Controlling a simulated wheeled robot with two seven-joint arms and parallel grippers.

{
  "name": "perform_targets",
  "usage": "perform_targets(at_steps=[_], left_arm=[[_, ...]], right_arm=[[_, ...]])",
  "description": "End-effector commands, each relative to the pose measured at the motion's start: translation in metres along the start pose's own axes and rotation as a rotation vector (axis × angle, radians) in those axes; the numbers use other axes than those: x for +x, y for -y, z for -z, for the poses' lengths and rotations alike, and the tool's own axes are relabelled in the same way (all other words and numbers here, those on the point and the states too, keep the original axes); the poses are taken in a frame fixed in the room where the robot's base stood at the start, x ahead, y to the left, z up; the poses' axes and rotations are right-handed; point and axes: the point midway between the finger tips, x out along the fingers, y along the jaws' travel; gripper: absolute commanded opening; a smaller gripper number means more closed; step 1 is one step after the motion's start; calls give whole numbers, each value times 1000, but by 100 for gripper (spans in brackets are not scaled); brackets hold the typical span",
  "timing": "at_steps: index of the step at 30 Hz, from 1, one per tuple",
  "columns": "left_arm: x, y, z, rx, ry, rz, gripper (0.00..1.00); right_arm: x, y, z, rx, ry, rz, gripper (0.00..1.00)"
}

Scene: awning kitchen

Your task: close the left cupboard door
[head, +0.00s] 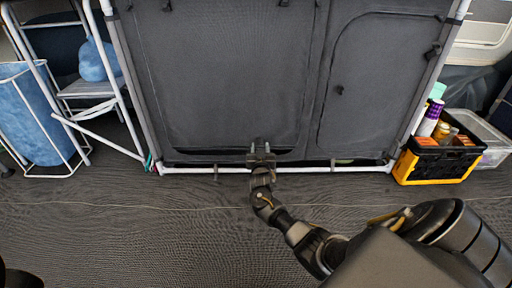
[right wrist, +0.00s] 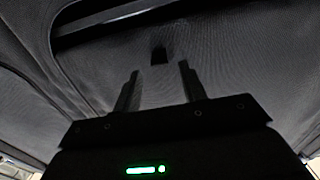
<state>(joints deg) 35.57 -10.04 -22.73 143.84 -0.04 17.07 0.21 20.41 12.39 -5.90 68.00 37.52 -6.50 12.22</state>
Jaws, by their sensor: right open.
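The left cupboard door (head: 215,80) is a dark grey fabric panel with a rounded outline, on the front of a fabric cupboard in the head view. A dark gap shows along its lower edge; I cannot tell how far it stands open. My right gripper (head: 262,152) is open and empty, in front of the door's lower edge, right of its middle. I cannot tell whether it touches. In the right wrist view, the gripper's two fingers (right wrist: 160,88) stand apart before dark fabric (right wrist: 235,70) with a small black tab (right wrist: 159,55). My left gripper is not in view.
The right door (head: 375,90) is beside it. A white frame bar (head: 215,170) runs along the cupboard's bottom. A black and yellow crate (head: 436,163) with bottles stands right; a white rack (head: 125,90) and blue bin (head: 40,115) stand left. The floor (head: 110,230) in front is clear.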

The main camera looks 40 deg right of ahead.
Motion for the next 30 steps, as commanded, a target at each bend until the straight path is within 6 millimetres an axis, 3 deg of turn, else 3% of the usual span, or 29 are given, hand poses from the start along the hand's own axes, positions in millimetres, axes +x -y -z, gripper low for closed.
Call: perform_targets(at_steps=[4, 16, 25, 30], left_arm=[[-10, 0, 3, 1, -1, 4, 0], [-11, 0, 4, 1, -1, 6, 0], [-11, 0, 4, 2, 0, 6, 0], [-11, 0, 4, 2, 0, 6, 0]], right_arm=[[10, -5, -2, 0, 1, 0, 42], [14, -5, 0, 0, 1, 2, 42], [14, -7, 0, 0, 1, 0, 3], [14, -7, 0, 0, 1, 0, 0]])
